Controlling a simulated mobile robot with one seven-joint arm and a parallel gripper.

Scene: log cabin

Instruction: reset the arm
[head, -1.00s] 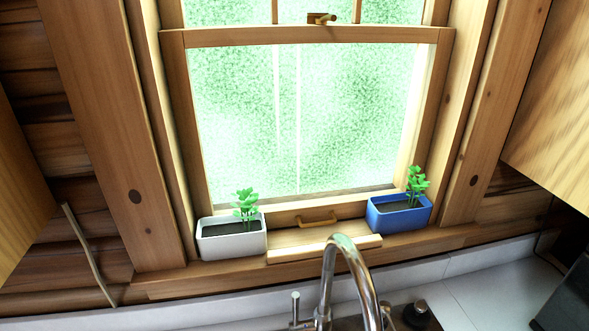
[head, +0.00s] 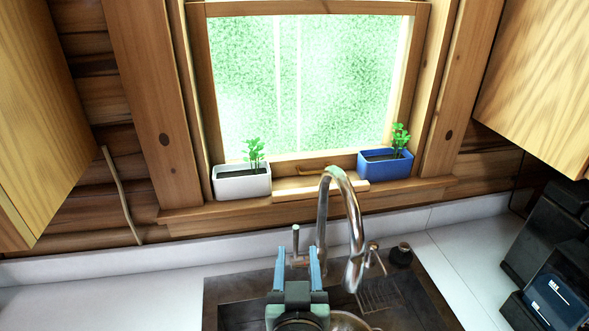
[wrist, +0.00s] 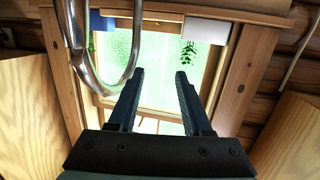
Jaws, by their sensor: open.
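My gripper (head: 299,268) is open and empty in the head view, above the near side of the dark sink and just left of the curved chrome faucet (head: 355,222). In the wrist view, my gripper (wrist: 160,78) shows its two dark fingers spread apart with nothing between them. That view looks upside down, with the faucet (wrist: 88,55) at its upper left.
A white planter (head: 242,184) and a blue planter (head: 386,166) stand on the windowsill (head: 320,205). Wooden cabinets (head: 40,120) flank the window. A dark appliance (head: 553,297) stands at right. The left counter (head: 110,295) is clear. The sink (head: 225,293) holds a partly hidden round metal item.

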